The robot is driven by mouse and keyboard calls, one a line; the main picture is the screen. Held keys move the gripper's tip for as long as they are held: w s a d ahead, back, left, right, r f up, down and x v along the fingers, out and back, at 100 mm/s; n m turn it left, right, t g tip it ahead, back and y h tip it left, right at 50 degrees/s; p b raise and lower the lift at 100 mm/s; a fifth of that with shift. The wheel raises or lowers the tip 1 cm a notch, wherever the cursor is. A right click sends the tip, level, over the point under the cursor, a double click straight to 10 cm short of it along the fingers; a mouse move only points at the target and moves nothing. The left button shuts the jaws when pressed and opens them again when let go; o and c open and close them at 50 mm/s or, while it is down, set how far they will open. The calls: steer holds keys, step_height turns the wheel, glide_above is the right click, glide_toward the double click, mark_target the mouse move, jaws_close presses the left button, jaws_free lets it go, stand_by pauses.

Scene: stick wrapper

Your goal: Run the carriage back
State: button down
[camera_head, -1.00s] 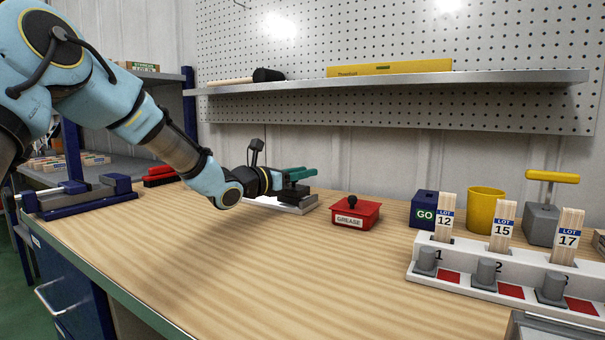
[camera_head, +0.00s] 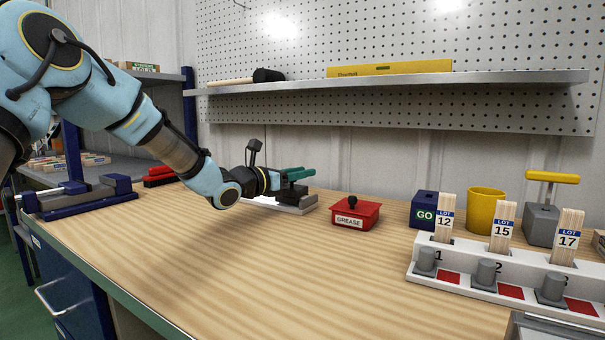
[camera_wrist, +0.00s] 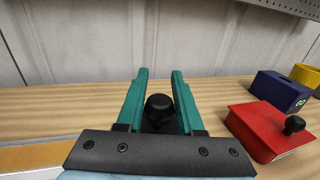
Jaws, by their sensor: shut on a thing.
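My gripper (camera_head: 298,173) reaches out low over the back of the bench, and its green fingers also show in the wrist view (camera_wrist: 159,88). The fingers are shut on a black round knob (camera_wrist: 159,103). In the head view a dark block, seemingly the carriage (camera_head: 293,191), sits under the fingers on a flat light-grey base (camera_head: 300,208). The arm hides the left part of this base. The wrist view shows the knob between the fingers, and the block below it is mostly hidden.
A red GREASE box (camera_head: 356,214) stands just right of the base. Further right are a blue GO box (camera_head: 424,211), a yellow cup (camera_head: 486,204) and a white rack (camera_head: 480,265) with lot-marked sticks. A blue vise (camera_head: 80,197) stands at left. The bench front is clear.

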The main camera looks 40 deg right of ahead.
steer(key=w+a+p, duration=0.2)
steer(key=w, duration=0.5)
steer(key=w+a+p, duration=0.2)
steer(key=w, duration=0.6)
steer(key=w+a+p, duration=0.2)
steer(key=w, duration=0.6)
steer(key=shift+p, duration=0.4)
steer(key=shift+s, duration=0.1)
steer(key=c, duration=0.5)
jaws_free()
steer(key=shift+c, duration=0.2)
steer(key=a+b, duration=0.2)
steer(key=a, duration=0.8)
steer(key=shift+a, duration=0.4)
steer(key=shift+r, duration=0.1)
